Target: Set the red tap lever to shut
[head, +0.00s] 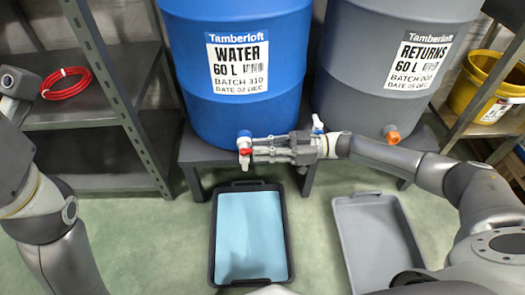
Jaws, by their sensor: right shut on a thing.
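The blue water drum (238,70) stands on a low dark stand, with a white tap (245,167) at its lower front. A small red tap lever (246,152) shows on the tap at the fingertips of my right gripper (254,150). That gripper reaches in from the right and is shut on the lever. The fingers partly cover the lever, so I cannot tell its exact angle. No stream shows clearly below the spout. My left arm shows at the left edge, but its gripper is not clearly in view.
A black tray (214,235) with a light blue surface inside lies below the tap. A grey tray (347,235) lies to its right. A red coil (67,83) lies on the left shelf; a yellow bucket (468,88) stands at right.

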